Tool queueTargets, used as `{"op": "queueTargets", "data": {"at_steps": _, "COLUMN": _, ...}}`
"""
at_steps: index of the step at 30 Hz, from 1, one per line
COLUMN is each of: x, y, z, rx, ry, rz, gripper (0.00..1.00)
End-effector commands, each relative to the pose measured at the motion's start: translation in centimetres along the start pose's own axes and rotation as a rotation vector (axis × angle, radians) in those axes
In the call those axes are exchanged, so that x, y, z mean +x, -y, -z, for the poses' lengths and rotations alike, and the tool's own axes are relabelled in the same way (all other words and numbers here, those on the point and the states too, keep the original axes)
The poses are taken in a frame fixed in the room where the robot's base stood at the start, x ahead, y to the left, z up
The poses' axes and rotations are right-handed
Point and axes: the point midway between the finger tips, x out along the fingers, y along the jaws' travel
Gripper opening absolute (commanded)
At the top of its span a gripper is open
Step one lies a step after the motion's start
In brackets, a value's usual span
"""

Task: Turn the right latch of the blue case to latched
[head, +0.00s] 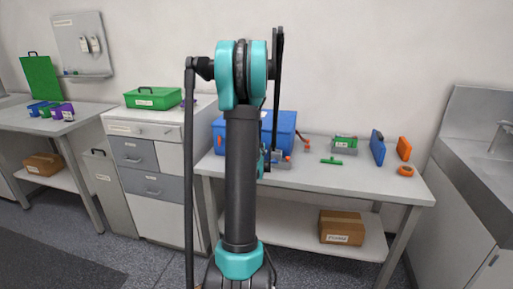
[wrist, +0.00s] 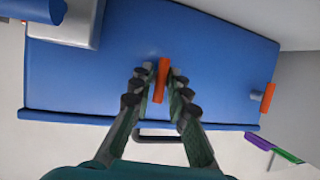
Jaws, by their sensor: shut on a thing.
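The blue case (head: 284,122) stands on the right-hand bench, partly hidden behind my arm in the head view. In the wrist view its blue surface (wrist: 215,60) fills the middle. My gripper (wrist: 161,88) is over that surface, its fingers closed on either side of an upright orange latch (wrist: 162,72). A second orange latch (wrist: 268,97) shows near the right end of the case in the wrist view, apart from the fingers. A dark handle (wrist: 160,138) shows at the case's lower edge, partly behind the fingers.
A grey-white box (wrist: 75,30) is close at the wrist view's upper left. Purple (wrist: 257,142) and green (wrist: 289,155) pieces lie at its lower right. On the bench (head: 385,188) are a green item (head: 331,161), an orange ring (head: 406,170) and upright blue (head: 377,149) and orange (head: 404,149) pieces.

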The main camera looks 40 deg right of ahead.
Motion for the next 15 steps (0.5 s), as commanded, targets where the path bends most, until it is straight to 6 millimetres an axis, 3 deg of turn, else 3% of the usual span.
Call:
{"op": "queueTargets", "data": {"at_steps": 9, "x": 0.19, "y": 0.53, "z": 0.22, "rx": 0.0, "ry": -0.005, "rz": 0.008, "gripper": 0.0}}
{"op": "queueTargets", "data": {"at_steps": 10, "x": 0.2, "y": 0.53, "z": 0.23, "rx": 0.0, "ry": -0.005, "rz": 0.008, "gripper": 0.18}}
{"op": "queueTargets", "data": {"at_steps": 13, "x": 0.19, "y": 0.47, "z": 0.2, "rx": 0.0, "ry": -0.004, "rz": 0.007, "gripper": 0.31}}
{"op": "queueTargets", "data": {"at_steps": 15, "x": 0.16, "y": 0.39, "z": 0.17, "rx": 0.0, "ry": -0.003, "rz": 0.006, "gripper": 0.32}}
